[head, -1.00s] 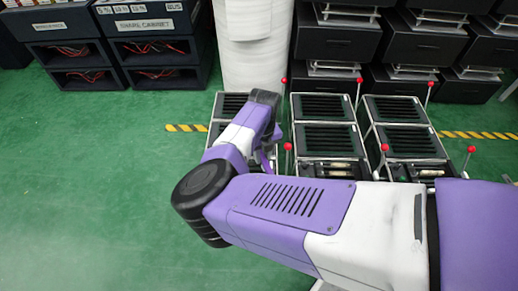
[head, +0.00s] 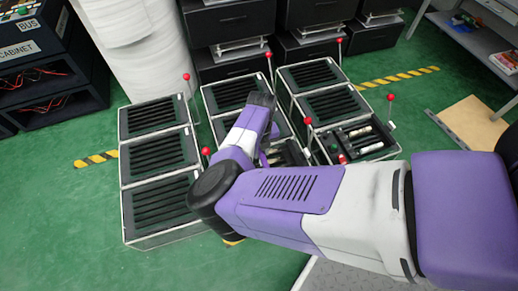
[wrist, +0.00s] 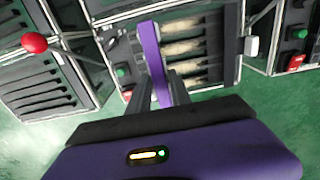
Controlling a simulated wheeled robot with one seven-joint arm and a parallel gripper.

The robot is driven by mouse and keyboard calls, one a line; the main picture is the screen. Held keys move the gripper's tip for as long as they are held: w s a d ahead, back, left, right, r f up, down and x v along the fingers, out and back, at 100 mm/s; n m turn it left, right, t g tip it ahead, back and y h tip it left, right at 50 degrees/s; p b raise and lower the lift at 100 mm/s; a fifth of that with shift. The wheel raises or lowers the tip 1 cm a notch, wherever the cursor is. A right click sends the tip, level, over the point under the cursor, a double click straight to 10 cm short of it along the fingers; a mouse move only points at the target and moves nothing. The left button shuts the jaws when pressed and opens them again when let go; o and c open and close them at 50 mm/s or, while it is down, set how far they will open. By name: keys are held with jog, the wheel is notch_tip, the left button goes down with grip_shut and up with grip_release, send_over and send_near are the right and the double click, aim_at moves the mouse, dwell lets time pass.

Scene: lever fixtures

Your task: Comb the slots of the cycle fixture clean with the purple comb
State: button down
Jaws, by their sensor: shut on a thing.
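The purple comb (wrist: 152,62) is between the two grey fingers of my gripper (wrist: 160,88), which is shut on it. In the wrist view the comb stands in front of a dark slotted fixture (wrist: 224,48). Several of its slots hold pale, dirty-looking material (wrist: 184,48). I cannot tell whether the comb touches the slots. In the head view my arm hides much of the near fixture of the middle column (head: 291,153). A similar near fixture in the right column (head: 362,138) also shows pale material. No readable label tells which one is the cycle fixture.
Red-knobbed levers stand beside the fixtures, one near my arm (head: 206,152) and one at the right (head: 390,97). The left column (head: 160,205) has dark slots. A white roll (head: 125,50) and black drawers (head: 230,58) stand behind. Green floor is open at left.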

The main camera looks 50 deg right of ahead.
jog(key=shift+f+b, duration=3)
jog(key=shift+b, duration=0.2)
jog(key=shift+r, duration=0.1)
